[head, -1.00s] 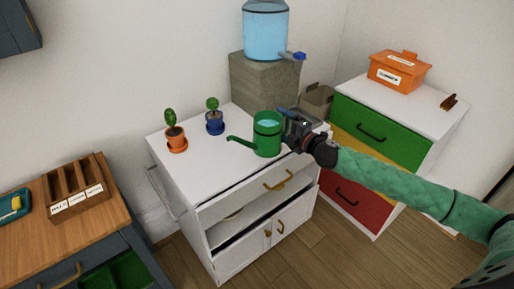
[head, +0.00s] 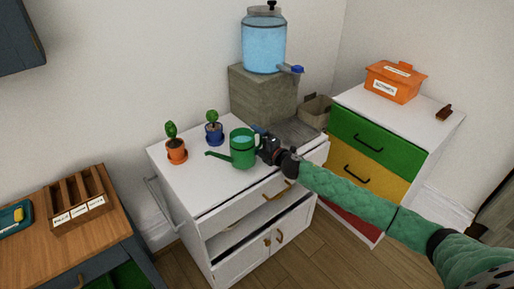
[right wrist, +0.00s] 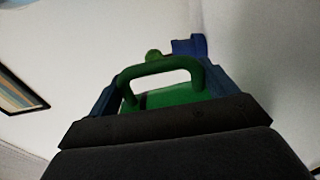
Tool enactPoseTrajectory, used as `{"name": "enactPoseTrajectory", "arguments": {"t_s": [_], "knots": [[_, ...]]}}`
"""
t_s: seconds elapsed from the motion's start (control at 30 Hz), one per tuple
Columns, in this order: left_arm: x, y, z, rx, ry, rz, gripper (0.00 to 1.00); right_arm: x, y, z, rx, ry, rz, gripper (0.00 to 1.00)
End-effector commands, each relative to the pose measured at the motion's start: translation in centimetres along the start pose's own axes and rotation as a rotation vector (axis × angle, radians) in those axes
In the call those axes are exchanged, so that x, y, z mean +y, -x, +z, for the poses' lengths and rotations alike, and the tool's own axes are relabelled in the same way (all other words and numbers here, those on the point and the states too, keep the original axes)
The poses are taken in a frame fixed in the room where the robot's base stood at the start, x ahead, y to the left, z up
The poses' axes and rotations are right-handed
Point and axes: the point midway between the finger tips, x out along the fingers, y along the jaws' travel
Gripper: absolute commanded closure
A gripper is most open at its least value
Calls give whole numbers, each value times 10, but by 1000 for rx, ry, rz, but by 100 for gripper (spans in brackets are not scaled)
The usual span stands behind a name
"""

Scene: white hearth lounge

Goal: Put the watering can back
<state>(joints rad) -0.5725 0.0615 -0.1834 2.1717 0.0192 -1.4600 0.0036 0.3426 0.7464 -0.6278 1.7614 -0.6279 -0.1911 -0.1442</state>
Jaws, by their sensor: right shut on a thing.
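The green watering can (head: 243,149) is at the middle of the white cabinet top (head: 215,185), upright, with its spout pointing left toward the potted plants. Pale blue shows in its open top. I cannot tell whether its base touches the cabinet top. My right gripper (head: 265,145) is shut on the can's handle at its right side. In the right wrist view, the green handle (right wrist: 160,69) shows between the blue fingers. My left gripper is not in view.
An orange-potted plant (head: 176,151) and a blue-potted plant (head: 214,133) stand left of and behind the can. A water dispenser (head: 264,45) with a blue tap stands on a stone block (head: 262,95). A drawer unit (head: 375,140) is at right.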

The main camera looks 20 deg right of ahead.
Motion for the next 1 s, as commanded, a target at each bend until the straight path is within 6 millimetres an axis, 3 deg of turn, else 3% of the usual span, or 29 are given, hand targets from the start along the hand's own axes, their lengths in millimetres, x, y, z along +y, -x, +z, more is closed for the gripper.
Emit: {"name": "enactPoseTrajectory", "arguments": {"t_s": [0.33,0.9,0.93,1.0], "knots": [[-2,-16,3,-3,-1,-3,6,-33,0,-1,0,-4,1,72],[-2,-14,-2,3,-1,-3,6,-37,0,0,1,-2,1,72],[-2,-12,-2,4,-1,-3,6,-39,1,0,1,-2,-1,12],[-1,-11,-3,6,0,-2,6,-39,1,0,1,-2,-1,6]]}}
